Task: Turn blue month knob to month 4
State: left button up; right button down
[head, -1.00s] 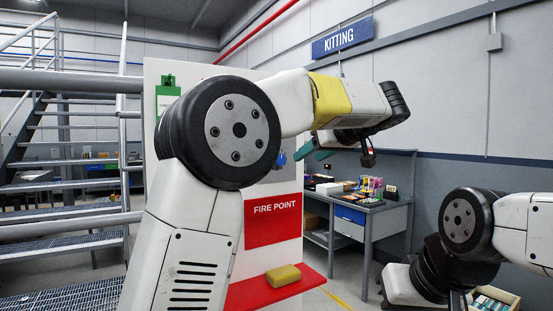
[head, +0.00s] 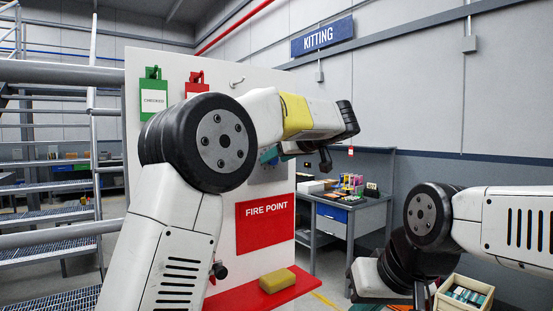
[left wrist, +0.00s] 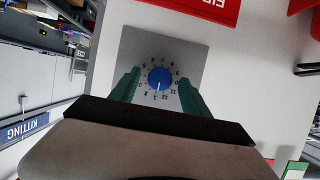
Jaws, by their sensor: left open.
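The blue month knob (left wrist: 160,78) sits on a grey square plate (left wrist: 190,55) with a ring of numbers around it, in the left wrist view. Its white pointer mark faces the bottom of that picture, near the 1; the small numbers are hard to read. My left gripper (left wrist: 158,73) is open, with one green finger on each side of the knob and visible gaps between. In the head view the left gripper (head: 268,155) is at the white panel (head: 222,85), partly behind my own arm, and the knob is hidden there. My right arm shows at the right, but its gripper does not.
The panel carries a green tag (head: 153,98), a red tag (head: 196,84), a hook (head: 237,82) and a red FIRE POINT sign (head: 265,223). A yellow sponge-like block (head: 277,280) lies on the red shelf (head: 240,296). A workbench (head: 330,220) stands behind; a crate (head: 463,300) is lower right.

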pick_arm(q)
jog(key=shift+w+a, duration=0.1)
jog(key=shift+w, duration=0.05)
jog(key=shift+c, duration=0.4)
grip_shut()
jog(key=shift+w+d+f+m+g+y, duration=0.2)
jog(key=shift+m+y, duration=1)
jog(key=shift+m, duration=1.05)
jog(key=shift+s+d+f+m+g+y, duration=0.1)
jog(key=shift+m+g+y, duration=0.15)
jog(key=shift+m+y, duration=1.45)
jog(key=shift+w+d+f+m+g+y, duration=0.2)
jog(key=shift+m+y, duration=0.5)
jog(key=shift+m, duration=2.05)
jog(key=shift+s+a, duration=0.1)
